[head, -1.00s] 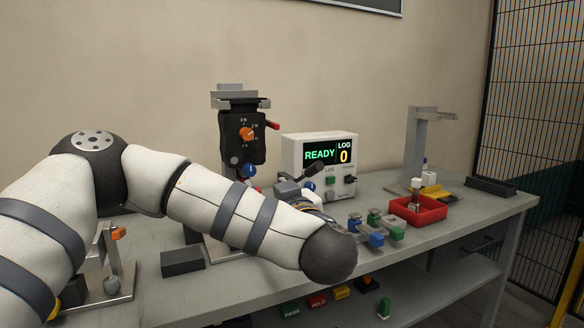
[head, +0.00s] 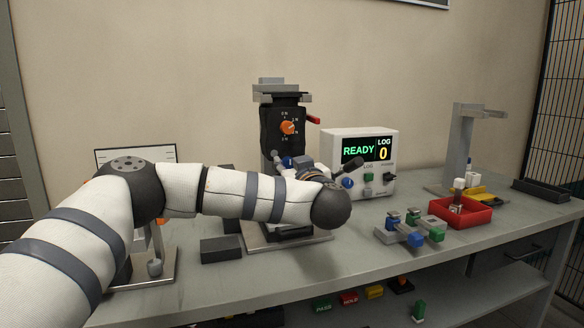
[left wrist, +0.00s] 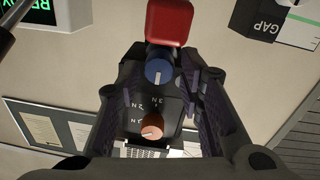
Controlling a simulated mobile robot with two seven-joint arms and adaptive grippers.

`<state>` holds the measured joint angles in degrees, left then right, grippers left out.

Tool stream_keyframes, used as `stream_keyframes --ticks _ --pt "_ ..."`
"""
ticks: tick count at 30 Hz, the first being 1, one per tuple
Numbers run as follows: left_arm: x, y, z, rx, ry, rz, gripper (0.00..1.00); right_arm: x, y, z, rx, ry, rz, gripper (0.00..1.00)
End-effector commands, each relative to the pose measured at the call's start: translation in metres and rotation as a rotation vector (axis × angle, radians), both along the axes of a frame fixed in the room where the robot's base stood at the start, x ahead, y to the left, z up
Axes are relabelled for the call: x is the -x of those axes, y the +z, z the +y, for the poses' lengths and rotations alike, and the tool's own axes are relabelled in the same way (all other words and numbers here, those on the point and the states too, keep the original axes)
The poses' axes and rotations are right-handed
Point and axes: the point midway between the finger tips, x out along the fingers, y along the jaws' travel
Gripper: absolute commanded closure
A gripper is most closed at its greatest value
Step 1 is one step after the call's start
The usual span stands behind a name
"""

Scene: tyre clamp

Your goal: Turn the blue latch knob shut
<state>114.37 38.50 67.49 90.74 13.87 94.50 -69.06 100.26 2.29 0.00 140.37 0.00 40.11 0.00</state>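The blue latch knob (head: 287,162) sits low on the front of the black clamp device (head: 270,137), below an orange dial (head: 287,127). In the left wrist view the blue knob (left wrist: 158,72) shows between the fingers of my left gripper (left wrist: 162,80), with the orange dial (left wrist: 152,127) near it. The fingers stand apart on either side of the knob; I cannot tell whether they touch it. In the head view my left gripper (head: 303,166) is at the device, partly hidden by my forearm. My right gripper is not in view.
A red tray (head: 470,214) and several coloured blocks are further right.

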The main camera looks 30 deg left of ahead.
Motion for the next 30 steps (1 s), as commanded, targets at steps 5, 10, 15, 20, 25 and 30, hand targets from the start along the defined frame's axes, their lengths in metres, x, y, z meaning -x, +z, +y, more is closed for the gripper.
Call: stream_keyframes --ticks 5,10,15,20,25,30 --pt "0.0001 -0.0001 -0.0003 0.000 0.000 0.000 1.00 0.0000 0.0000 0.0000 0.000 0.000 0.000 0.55" --pt "0.0001 0.0000 -0.0003 -0.004 0.000 0.004 1.00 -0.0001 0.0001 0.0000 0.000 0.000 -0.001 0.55" --pt "0.0002 0.0013 -0.0002 -0.034 0.001 0.037 1.00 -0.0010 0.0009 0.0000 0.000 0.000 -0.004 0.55" --pt "0.0002 0.0023 -0.0004 -0.096 0.001 0.110 1.00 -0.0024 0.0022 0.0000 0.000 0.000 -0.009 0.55" --pt "0.0000 0.0029 -0.0007 -0.194 0.001 0.222 1.00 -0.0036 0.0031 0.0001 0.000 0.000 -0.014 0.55" --pt "-0.0002 0.0025 -0.0006 -0.298 0.003 0.347 1.00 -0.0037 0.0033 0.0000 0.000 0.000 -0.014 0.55"
